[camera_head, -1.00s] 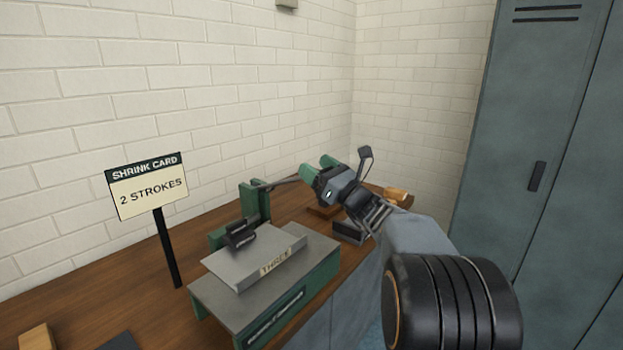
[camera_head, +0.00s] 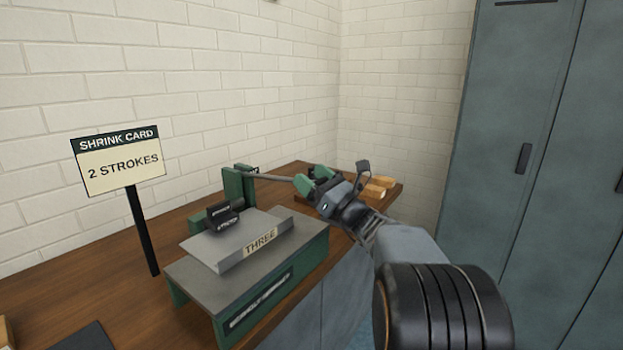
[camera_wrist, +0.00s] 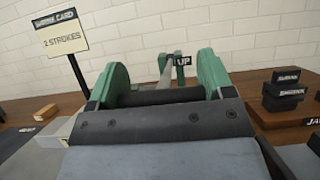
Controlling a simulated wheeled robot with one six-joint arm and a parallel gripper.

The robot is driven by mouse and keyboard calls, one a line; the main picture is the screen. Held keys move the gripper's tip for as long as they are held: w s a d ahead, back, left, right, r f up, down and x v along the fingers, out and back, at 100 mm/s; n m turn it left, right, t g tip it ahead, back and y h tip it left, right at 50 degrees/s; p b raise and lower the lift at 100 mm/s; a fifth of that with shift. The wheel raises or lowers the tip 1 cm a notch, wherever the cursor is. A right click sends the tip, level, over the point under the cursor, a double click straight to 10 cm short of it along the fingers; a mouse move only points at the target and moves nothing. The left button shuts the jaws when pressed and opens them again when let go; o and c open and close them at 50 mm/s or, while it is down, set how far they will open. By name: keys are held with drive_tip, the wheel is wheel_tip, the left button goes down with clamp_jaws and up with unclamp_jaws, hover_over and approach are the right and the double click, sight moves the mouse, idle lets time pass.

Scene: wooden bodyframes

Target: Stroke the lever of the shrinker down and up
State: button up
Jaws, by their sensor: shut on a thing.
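The shrinker has a green post (camera_head: 238,186), dark jaws (camera_head: 226,217) and a grey lever (camera_head: 274,178) running right from the post, close to level. My gripper (camera_head: 312,184) is shut on the lever's outer end. In the wrist view, its green fingers (camera_wrist: 162,80) stand on either side of the dark lever grip (camera_wrist: 160,97). The lever rod (camera_wrist: 167,75) runs away toward an "UP" label (camera_wrist: 182,61). A grey sheet part (camera_head: 232,240) marked "THREE" lies on the grey-topped green stand (camera_head: 187,270), its far edge at the jaws.
A card (camera_head: 120,160) reading "SHRINK CARD 2 STROKES" stands on a post at left. Light wooden pieces (camera_head: 380,186) lie behind my gripper on the wooden bench (camera_head: 120,255). Dark labelled blocks (camera_wrist: 284,90) show in the wrist view. Blue-grey lockers (camera_head: 530,170) stand at right.

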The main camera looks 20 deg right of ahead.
drive_tip(key=shift+f, duration=0.2)
drive_tip(key=o, duration=0.9)
drive_tip(key=shift+c, duration=0.2)
drive_tip(key=o, duration=0.4)
drive_tip(key=shift+s+r, duration=0.1)
drive_tip(key=shift+r, duration=0.05)
drive_tip(key=shift+d, duration=0.1)
drive_tip(key=v, duration=1.3)
drive_tip(key=shift+s+f+p, duration=0.25)
drive_tip(key=shift+s+p, duration=0.1)
drive_tip(key=shift+p, duration=0.05)
